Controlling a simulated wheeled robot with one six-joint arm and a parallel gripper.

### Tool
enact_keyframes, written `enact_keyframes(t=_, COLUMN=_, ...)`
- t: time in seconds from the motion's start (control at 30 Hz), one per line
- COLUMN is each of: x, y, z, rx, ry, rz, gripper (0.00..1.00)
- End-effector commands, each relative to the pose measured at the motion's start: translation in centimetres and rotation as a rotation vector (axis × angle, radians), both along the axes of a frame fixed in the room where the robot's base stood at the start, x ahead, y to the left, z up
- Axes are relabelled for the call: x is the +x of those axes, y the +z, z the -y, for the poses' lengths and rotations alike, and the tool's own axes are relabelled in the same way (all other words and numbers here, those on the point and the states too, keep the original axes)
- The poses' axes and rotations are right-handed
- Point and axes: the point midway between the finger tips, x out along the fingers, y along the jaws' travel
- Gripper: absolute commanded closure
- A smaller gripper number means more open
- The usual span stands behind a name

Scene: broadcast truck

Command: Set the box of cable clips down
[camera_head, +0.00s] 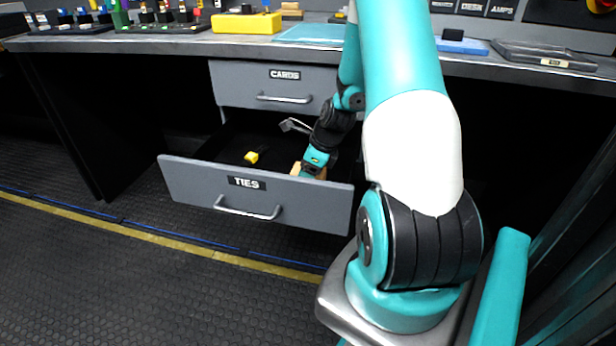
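My gripper (313,168) reaches down into the open drawer labelled TIES (190,180), near its right end. A tan, box-like item (296,169) shows at the gripper's end, partly behind it and partly behind the drawer front. It may be the box of cable clips; no label on it is readable. My gripper's fingers are hidden, so I cannot tell whether they are closed on it or whether it touches the drawer floor. A small yellow item (251,157) lies in the dark drawer to the left.
The closed CARDS drawer (240,86) sits above, under the worktop. On the worktop are a yellow case (246,23), a teal mat (310,34), a blue block (461,42) and a clear-lidded flat case (543,55). The floor before the drawer is clear.

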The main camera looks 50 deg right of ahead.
Motion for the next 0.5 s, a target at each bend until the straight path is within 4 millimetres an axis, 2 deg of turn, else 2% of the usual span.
enact_keyframes(t=0.07, x=0.02, y=-0.96, z=0.00, rx=0.000, ry=0.000, rz=0.000, gripper=0.62)
enact_keyframes(t=0.37, x=0.02, y=-1.00, z=0.00, rx=0.000, ry=0.001, rz=0.000, gripper=0.62)
enact_keyframes(t=0.4, x=0.01, y=-1.08, z=0.01, rx=0.000, ry=0.001, rz=0.000, gripper=0.34)
enact_keyframes(t=0.5, x=0.01, y=-1.01, z=0.01, rx=-0.001, ry=0.001, rz=0.000, gripper=0.11)
